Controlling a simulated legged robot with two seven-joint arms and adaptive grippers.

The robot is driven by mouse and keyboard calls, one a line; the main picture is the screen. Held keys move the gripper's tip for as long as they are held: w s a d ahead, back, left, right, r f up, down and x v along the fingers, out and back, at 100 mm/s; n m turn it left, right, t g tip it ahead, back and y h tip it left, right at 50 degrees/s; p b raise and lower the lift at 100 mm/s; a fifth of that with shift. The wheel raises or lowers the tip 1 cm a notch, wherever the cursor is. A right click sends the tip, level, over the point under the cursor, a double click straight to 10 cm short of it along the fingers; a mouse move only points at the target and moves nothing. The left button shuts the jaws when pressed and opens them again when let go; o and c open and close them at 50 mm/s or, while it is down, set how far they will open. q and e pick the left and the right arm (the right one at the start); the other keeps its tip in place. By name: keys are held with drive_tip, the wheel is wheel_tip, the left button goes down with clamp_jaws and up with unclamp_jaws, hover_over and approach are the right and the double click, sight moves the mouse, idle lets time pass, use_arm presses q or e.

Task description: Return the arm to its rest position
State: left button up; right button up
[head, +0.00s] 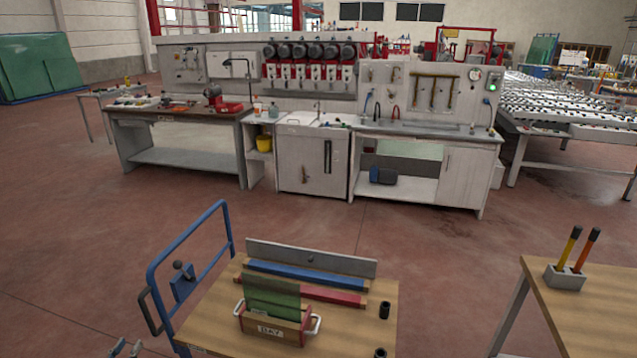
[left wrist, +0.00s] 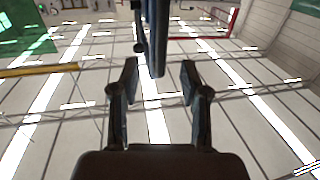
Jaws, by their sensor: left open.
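My left gripper (head: 126,348) shows at the bottom left edge of the head view, with only its fingertips in frame, left of the blue cart handle. In the left wrist view its two dark fingers (left wrist: 159,80) are spread apart with nothing held between them. A dark upright bar (left wrist: 156,40) comes down from the top of that view, beyond the fingers; I cannot tell what it belongs to. The rest of my left arm is out of the head view. My right gripper is in neither view.
The blue handle frame (head: 152,275) of the wooden-topped cart (head: 350,335) stands close right of my left gripper. A wooden table (head: 590,315) is at right. Red floor (head: 80,240) is clear at left.

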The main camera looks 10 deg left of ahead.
use_arm(q)
drive_tip(key=s+d+f+g, duration=0.3)
drive_tip(key=s+d+f, duration=0.15)
drive_tip(key=f, duration=0.45)
drive_tip(key=s+d+f+g+p, duration=0.1)
drive_tip(key=s+d+f+g, duration=0.3)
drive_tip(key=f, duration=0.6)
drive_tip(key=s+d+f+g, duration=0.1)
drive_tip(key=s+d+f, duration=0.1)
drive_tip(key=d+f, duration=0.55)
drive_tip(key=s+d+f+m+g+h, duration=0.1)
drive_tip(key=s+d+f, duration=0.4)
drive_tip(key=d, duration=0.5)
drive_tip(key=s+d+f+m+g+h+p, duration=0.1)
drive_tip(key=s+d+f+m+g, duration=0.1)
drive_tip(key=s+d+f+g, duration=0.2)
drive_tip(key=s+d+f+m+g+h, duration=0.1)
drive_tip(key=s+d+f+g, duration=0.2)
drive_tip(key=d, duration=1.4)
drive_tip(key=s+f, duration=0.3)
drive_tip(key=s, duration=0.3)
drive_tip(key=shift+f+h, duration=0.3)
drive_tip(key=shift+f, duration=0.1)
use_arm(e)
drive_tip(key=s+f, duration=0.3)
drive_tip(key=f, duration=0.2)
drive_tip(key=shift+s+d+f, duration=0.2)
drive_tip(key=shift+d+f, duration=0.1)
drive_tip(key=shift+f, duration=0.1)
